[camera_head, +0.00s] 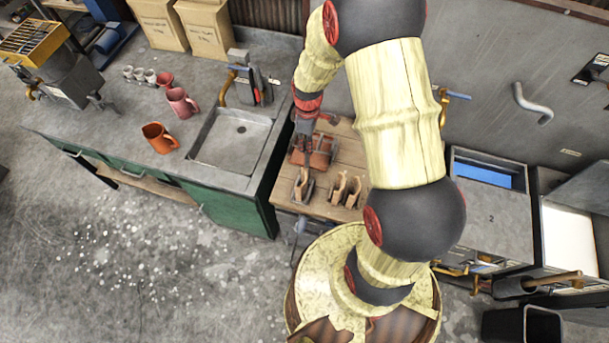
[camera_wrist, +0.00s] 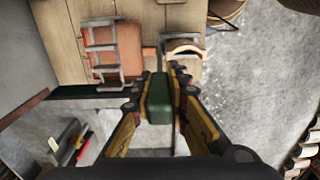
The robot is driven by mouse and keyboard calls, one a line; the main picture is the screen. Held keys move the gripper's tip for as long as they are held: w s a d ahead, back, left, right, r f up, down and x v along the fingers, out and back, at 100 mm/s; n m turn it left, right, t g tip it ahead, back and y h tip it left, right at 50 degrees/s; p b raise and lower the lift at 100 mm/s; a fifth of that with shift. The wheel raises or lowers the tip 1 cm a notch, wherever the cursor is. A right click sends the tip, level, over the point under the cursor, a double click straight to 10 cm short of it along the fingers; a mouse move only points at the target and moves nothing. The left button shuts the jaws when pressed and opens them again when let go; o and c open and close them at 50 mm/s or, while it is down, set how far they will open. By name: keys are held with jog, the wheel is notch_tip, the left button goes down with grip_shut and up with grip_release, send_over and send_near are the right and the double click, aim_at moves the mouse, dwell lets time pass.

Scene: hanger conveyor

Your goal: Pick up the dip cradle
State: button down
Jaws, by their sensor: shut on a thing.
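My gripper (camera_wrist: 158,98) is shut on a green block-like grip (camera_wrist: 158,104), which sits between the two fingers in the wrist view. It looks like the grip of the dip cradle. A grey metal frame (camera_wrist: 105,48) shows just beyond the fingertips, over a terracotta-coloured piece (camera_wrist: 128,42). The join between grip and frame is hidden. In the head view my gripper (camera_head: 308,150) points down over the wooden bench top, at the terracotta piece (camera_head: 321,150). I cannot tell whether the cradle is clear of the bench.
Several small holders with wooden parts (camera_head: 338,188) stand on the wooden bench (camera_head: 350,150), close to my gripper. A sink (camera_head: 230,140) and mugs (camera_head: 160,138) are on the counter to the left. Tanks (camera_head: 490,215) stand to the right.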

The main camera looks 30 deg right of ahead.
jog(key=shift+w+r, duration=0.15)
jog(key=shift+r, duration=0.45)
notch_tip(320, 180, up, 9)
jog(key=shift+f+b, duration=0.1)
jog(key=shift+b, duration=0.6)
